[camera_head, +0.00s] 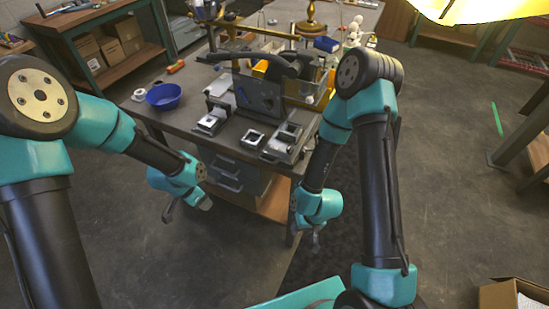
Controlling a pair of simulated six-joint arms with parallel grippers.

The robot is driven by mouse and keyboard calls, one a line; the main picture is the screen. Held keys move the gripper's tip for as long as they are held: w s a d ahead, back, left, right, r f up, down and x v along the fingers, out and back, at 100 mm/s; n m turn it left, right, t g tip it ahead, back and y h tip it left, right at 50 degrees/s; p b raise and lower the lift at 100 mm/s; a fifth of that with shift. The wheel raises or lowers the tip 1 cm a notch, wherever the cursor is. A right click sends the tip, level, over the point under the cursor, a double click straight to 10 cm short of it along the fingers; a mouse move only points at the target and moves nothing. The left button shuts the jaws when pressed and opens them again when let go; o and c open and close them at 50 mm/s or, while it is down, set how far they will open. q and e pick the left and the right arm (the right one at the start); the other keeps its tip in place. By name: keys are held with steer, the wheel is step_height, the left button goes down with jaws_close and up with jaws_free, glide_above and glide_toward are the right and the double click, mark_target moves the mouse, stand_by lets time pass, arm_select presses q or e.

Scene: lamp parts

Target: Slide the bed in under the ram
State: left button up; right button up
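A dark press-like frame (260,97) stands on the workbench in the middle of the view. I cannot tell which part is the bed or which is the ram. My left gripper (187,207) hangs in front of the bench, below its top, fingers apart and empty. My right gripper (309,236) hangs lower, in front of the bench's right corner. Its fingers are too small to judge.
The workbench (190,132) has drawers below. A blue bowl (163,96) sits at its left edge. A brass lamp part (310,25) and yellow bins stand behind the frame. Shelves with boxes are at back left. An open cardboard box (512,296) is on the floor at lower right.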

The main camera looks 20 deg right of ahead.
arm_select(q)
steer(key=w+d+r+m+y, duration=0.1)
steer(key=w+d+r+m, duration=0.2)
steer(key=d+r+m, duration=0.85)
step_height(320, 180, up, 15)
steer(key=m+t+y, duration=0.1)
steer(key=m, duration=0.3)
glide_above(266, 161)
steer(key=s+a, duration=0.2)
steer(key=shift+a+n, duration=0.1)
steer(key=shift+n, duration=0.15)
steer(key=shift+f, duration=0.1)
steer(key=f, duration=0.5)
steer(key=w+d+f, duration=0.1)
steer(key=f, duration=0.5)
steer(key=w+d+f, duration=0.1)
steer(key=f, duration=0.5)
steer(key=shift+f, duration=0.1)
steer(key=shift+c, duration=0.5)
jaws_close()
